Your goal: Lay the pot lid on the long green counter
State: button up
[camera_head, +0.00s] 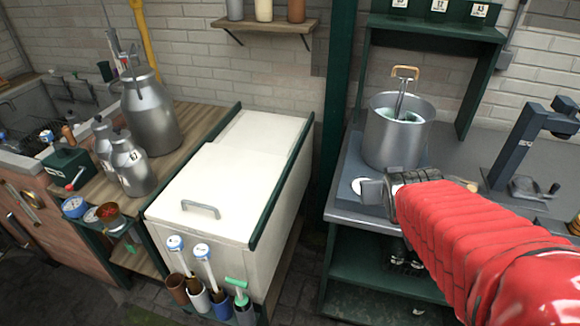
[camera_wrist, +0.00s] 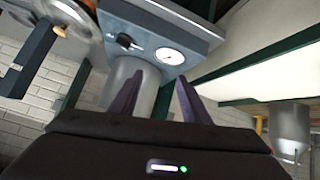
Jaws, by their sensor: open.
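I cannot clearly make out the pot lid in either view. A grey metal pot (camera_head: 392,138), open at the top with a wooden-handled utensil in it, stands on a blue-grey unit on the long counter (camera_head: 340,207) with a grey top and green frame. My gripper (camera_head: 374,190) is in front of the pot, partly hidden by my red arm. In the tilted wrist view its dark fingers (camera_wrist: 160,80) are apart, with the pot (camera_wrist: 145,92) showing between and beyond them. A shiny round metal thing (camera_wrist: 72,18) at the top left there is cut off and unclear.
A white chest (camera_head: 225,180) stands left of the counter, past a gap. A wooden worktop (camera_head: 190,130) with metal churns (camera_head: 153,110) is farther left. A dark press (camera_head: 525,150) stands right on the counter. A green shelf (camera_head: 440,25) rises behind the pot.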

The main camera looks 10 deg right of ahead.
jog(key=s+a+r+n+g+y, duration=0.1)
jog(key=s+a+y, duration=0.1)
jog(key=s+a, duration=0.4)
jog(key=s+a+n+g+y, duration=0.1)
jog(key=s+a, duration=0.5)
jog(key=a, duration=0.6)
jog(key=shift+a+r+n+g+y, duration=0.4)
jog(key=shift+g+y, duration=0.2)
jog(key=shift+y, duration=0.1)
jog(key=shift+s+d, duration=0.1)
